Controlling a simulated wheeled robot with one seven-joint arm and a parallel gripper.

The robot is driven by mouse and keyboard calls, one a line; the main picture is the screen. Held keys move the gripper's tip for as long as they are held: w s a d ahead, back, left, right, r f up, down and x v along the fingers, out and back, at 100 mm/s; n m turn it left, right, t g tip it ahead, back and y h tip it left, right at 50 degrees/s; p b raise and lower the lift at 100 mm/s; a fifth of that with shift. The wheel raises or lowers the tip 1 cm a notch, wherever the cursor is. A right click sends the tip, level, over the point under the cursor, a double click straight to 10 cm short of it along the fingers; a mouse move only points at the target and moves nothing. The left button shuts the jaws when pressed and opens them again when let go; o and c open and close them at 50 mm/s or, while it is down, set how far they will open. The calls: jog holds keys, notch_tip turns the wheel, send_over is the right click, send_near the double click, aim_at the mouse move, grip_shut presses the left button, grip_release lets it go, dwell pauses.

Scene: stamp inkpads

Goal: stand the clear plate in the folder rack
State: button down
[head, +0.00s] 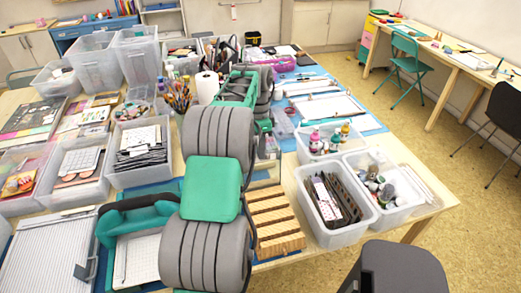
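The wooden rack (275,222), with several parallel slots, stands near the table's front edge, just right of my arm. I take it to be the folder rack. Its left side is partly hidden by my arm. My arm's large grey and green links fill the middle of the head view. My gripper (268,147) seems to be at the arm's far end, behind the links and above the table beyond the rack. Its fingers are too small and covered to read. Faint see-through edges show between the gripper and the rack; I cannot tell whether they are the clear plate.
Right of the rack stand clear bins of dark folders (335,196), small bottles (385,187) and paint bottles (331,140). Left are bins of papers (141,150) and a paper trimmer (45,255). A paper roll (207,87) stands behind. The table is crowded.

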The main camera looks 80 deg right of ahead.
jog(key=c, duration=1.6)
grip_release()
jog(key=shift+o, duration=0.2)
jog(key=shift+r, duration=0.1)
jog(key=r+p, duration=0.4)
jog(key=shift+w+d+r+p, duration=0.15)
jog(key=shift+d+r+p, duration=0.15)
jog(key=shift+r, duration=0.05)
jog(key=shift+r, duration=0.15)
